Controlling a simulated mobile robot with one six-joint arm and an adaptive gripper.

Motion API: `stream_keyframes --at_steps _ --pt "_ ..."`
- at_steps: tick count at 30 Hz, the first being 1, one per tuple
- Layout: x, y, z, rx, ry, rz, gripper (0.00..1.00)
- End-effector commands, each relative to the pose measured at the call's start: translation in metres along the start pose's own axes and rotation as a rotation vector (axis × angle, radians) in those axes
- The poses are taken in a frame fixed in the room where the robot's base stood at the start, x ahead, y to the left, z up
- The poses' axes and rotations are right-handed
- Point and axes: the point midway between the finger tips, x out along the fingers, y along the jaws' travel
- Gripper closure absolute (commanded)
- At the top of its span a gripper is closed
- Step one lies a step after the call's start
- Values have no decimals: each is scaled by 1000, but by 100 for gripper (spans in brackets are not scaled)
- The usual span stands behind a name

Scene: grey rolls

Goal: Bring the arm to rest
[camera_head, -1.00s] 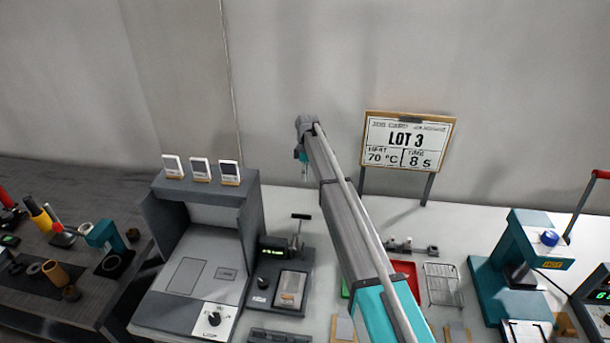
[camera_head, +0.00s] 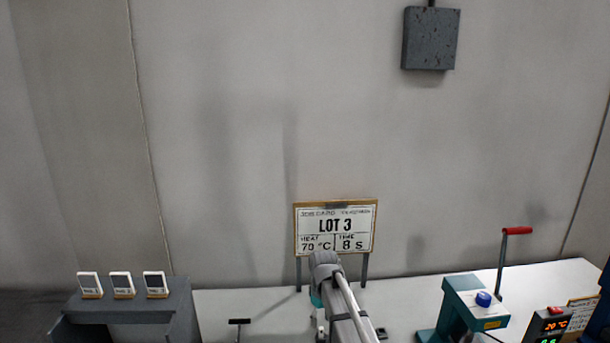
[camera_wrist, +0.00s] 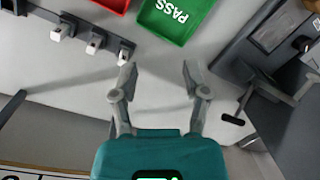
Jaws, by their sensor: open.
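My gripper (camera_wrist: 157,82) shows in the wrist view with its two grey fingers apart and nothing between them. It hangs above the white bench top (camera_wrist: 75,88), clear of the objects there. In the head view my arm rises from the bottom edge in front of the job card, and the fingers are hidden or too small to make out.
The wrist view shows a green PASS tray (camera_wrist: 172,20), a red tray (camera_wrist: 112,3) and a dark rack (camera_wrist: 75,32).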

Motion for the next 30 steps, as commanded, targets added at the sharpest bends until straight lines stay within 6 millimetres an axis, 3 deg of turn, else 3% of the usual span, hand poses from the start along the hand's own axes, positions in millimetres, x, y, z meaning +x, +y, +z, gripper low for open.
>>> stream_keyframes --at_steps 1,3,9,12,18,30 --pt "3 -3 36 71 10 8 41" --pt "6 -2 67 169 24 20 41" --pt "14 -5 151 439 67 45 41" --pt "17 -8 181 545 85 55 41" --pt "19 -11 210 661 105 64 41" --pt "19 -10 212 676 108 65 41"
